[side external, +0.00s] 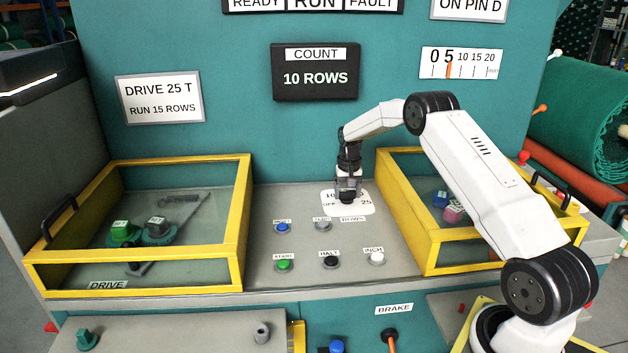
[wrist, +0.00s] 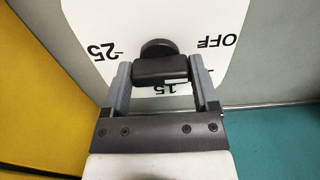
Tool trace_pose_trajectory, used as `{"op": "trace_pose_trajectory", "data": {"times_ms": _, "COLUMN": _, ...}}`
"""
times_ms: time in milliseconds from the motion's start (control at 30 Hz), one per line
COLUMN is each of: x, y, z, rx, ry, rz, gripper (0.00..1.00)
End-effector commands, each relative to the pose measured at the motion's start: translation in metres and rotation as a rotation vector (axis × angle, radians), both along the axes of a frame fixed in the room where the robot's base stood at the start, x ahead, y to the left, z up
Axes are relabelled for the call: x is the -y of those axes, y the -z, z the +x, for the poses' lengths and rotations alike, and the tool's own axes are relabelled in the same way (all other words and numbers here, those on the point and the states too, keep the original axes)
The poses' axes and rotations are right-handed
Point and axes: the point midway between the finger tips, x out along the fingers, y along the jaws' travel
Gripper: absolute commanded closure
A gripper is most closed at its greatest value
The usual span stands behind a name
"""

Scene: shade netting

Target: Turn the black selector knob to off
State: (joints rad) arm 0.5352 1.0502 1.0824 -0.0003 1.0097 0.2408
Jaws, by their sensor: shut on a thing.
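The black selector knob (wrist: 158,48) stands on a white dial plate (wrist: 100,20). In the wrist view the plate reads 25 at left, OFF at upper right and 15 below the knob, partly covered. My gripper (wrist: 163,75) is shut on the knob, with one grey finger at each side of its bar. In the side external view my gripper (side external: 348,188) points down onto the knob (side external: 347,198), which is mostly hidden, at the dial plate (side external: 358,207) on the grey panel. I cannot tell which mark the knob points to.
Yellow-framed clear guards stand left (side external: 243,215) and right (side external: 405,220) of the knob. Blue (side external: 283,226), green (side external: 284,264), black (side external: 331,262) and white (side external: 376,258) buttons lie in front. The teal wall with a black count display (side external: 315,87) rises behind.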

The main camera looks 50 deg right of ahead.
Motion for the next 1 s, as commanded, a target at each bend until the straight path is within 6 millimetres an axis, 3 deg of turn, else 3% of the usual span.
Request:
{"op": "trace_pose_trajectory", "data": {"times_ms": 300, "x": 0.0006, "y": -0.0011, "z": 0.0001, "rx": 0.001, "ry": -0.153, "rz": 0.0, "gripper": 0.82}}
{"op": "trace_pose_trajectory", "data": {"times_ms": 800, "x": 0.0007, "y": -0.0013, "z": 0.0004, "rx": 0.002, "ry": -0.184, "rz": -0.002, "gripper": 0.82}}
{"op": "trace_pose_trajectory", "data": {"times_ms": 833, "x": 0.0007, "y": -0.0013, "z": 0.0004, "rx": 0.002, "ry": -0.184, "rz": -0.002, "gripper": 0.2}}
{"op": "trace_pose_trajectory", "data": {"times_ms": 900, "x": 0.0007, "y": -0.0013, "z": 0.0004, "rx": 0.002, "ry": -0.184, "rz": -0.002, "gripper": 0.0}}
{"op": "trace_pose_trajectory", "data": {"times_ms": 1000, "x": 0.0006, "y": -0.001, "z": 0.0003, "rx": 0.001, "ry": -0.183, "rz": -0.001, "gripper": 0.0}}
